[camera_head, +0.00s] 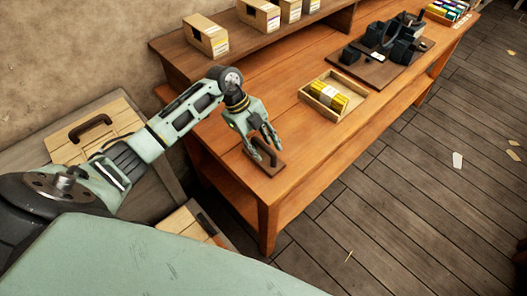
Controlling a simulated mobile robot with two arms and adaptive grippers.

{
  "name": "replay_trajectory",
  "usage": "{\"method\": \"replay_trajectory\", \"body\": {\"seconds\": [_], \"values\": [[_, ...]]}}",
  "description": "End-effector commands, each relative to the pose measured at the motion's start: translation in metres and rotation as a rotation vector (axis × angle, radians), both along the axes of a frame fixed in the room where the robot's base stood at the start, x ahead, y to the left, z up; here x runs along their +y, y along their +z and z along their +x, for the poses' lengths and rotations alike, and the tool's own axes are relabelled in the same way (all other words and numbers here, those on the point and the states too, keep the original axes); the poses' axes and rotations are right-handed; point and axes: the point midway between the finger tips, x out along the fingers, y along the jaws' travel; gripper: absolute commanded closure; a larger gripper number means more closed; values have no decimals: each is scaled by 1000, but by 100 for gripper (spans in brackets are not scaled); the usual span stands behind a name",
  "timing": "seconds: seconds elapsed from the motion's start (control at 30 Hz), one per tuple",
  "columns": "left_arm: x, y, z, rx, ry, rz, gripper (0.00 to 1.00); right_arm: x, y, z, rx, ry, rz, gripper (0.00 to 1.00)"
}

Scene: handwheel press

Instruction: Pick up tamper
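The tamper (262,162), a flat brown wooden block with a dark arched handle, appears to lie at the near left end of the wooden workbench (330,165). My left gripper (265,147) points down right over it. Its two pale green fingers are apart, with the handle between or just below their tips. The fingers hide part of the handle, and I cannot tell whether they touch it. My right gripper is not in view.
A wooden tray (317,104) with yellow-labelled packs lies farther along the bench. Dark press parts (385,45) stand on a board beyond it. Cartons (206,36) line the rear shelf. A wooden crate lid with a dark handle (90,128) is at left.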

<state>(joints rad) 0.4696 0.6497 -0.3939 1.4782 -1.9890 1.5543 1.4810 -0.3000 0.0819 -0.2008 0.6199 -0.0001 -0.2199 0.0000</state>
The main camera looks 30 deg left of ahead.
Motion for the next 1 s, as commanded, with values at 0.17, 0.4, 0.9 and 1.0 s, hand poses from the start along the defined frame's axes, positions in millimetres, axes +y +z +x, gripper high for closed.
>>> {"method": "replay_trajectory", "body": {"seconds": [0.17, 0.4, 0.9, 1.0], "values": [[-3, -7, 0, -1, -2, 1, 61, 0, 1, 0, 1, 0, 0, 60], [-3, -7, 0, -1, -2, 0, 70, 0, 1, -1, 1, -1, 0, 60], [-3, -6, 1, -3, -1, -1, 100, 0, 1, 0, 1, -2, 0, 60], [-3, -6, 1, -3, -1, -1, 100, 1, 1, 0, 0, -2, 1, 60]]}}
